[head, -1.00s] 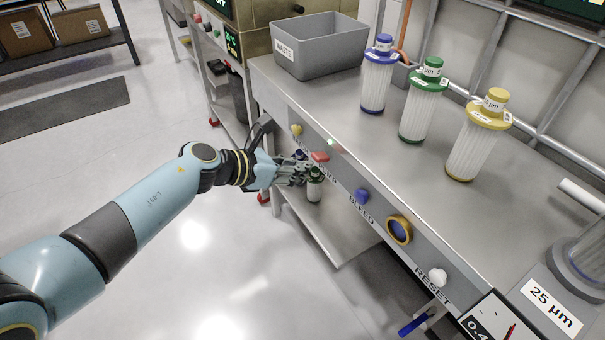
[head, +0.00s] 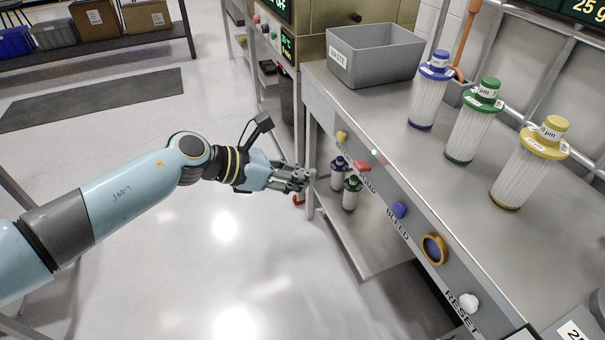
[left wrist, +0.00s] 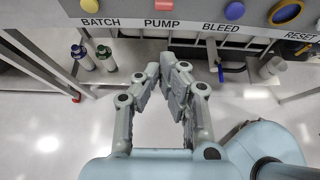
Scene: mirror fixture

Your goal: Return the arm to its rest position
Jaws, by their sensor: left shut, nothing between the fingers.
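My left arm (head: 125,190) reaches in from the left in the head view, blue with grey joints. My left gripper (head: 303,178) is shut and empty in the air, in front of the bench's panel and apart from it. In the left wrist view, its fingers (left wrist: 167,75) meet at the tips below the panel with the labels BATCH, PUMP, BLEED and RESET. My right gripper is not in view.
The panel carries a yellow knob (head: 342,136), red button (head: 363,166), blue knob (head: 399,210) and white knob (head: 468,302). Small bottles (head: 351,193) stand on the lower shelf. A grey waste bin (head: 378,55) and filters (head: 472,120) stand on the bench. Open floor lies left.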

